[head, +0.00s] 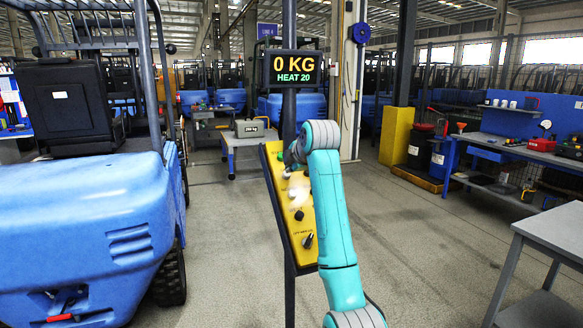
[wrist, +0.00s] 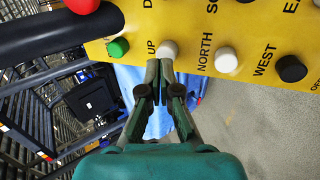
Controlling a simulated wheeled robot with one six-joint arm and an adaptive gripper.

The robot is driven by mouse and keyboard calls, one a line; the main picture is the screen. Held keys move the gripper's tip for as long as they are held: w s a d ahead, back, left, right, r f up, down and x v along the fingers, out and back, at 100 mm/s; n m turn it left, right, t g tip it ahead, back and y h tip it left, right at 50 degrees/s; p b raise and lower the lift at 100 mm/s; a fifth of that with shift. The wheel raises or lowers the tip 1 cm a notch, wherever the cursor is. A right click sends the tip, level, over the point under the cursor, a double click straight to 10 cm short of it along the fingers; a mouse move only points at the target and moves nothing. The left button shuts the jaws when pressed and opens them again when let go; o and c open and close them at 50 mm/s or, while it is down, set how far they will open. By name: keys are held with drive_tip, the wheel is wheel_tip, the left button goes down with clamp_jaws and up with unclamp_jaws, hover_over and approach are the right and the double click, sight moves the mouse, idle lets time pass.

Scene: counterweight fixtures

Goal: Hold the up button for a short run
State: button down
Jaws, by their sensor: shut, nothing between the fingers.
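The yellow button panel (head: 301,235) stands tilted on a post in the head view, and fills the top of the wrist view (wrist: 140,50). In the wrist view a white button (wrist: 168,48) sits just right of the UP label (wrist: 151,47), with a green button (wrist: 118,47) to the label's left. My gripper (wrist: 160,62) is shut and empty, its fingertips at the lower edge of that white button. I cannot tell whether they touch or press it. In the head view my arm hides part of the panel. The display (head: 292,69) reads 0 KG, HEAT 20.
A second white button (wrist: 226,60), by NORTH, and a black button (wrist: 291,68), by WEST, are to the right. A red button (wrist: 83,4) is top left. A blue forklift (head: 85,225) stands left, a grey table (head: 548,228) right. Open floor lies between.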

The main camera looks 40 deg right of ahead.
sight(288, 174)
drive_tip(key=shift+w+f, duration=0.1)
drive_tip(key=shift+w+d+f, duration=0.25)
drive_tip(key=shift+w+f, duration=0.65)
drive_tip(key=shift+f, duration=0.3)
idle(1.9)
idle(3.6)
drive_tip(key=shift+s+a+r, duration=0.2)
drive_tip(key=shift+s+r, duration=0.45)
drive_tip(key=shift+r, duration=0.2)
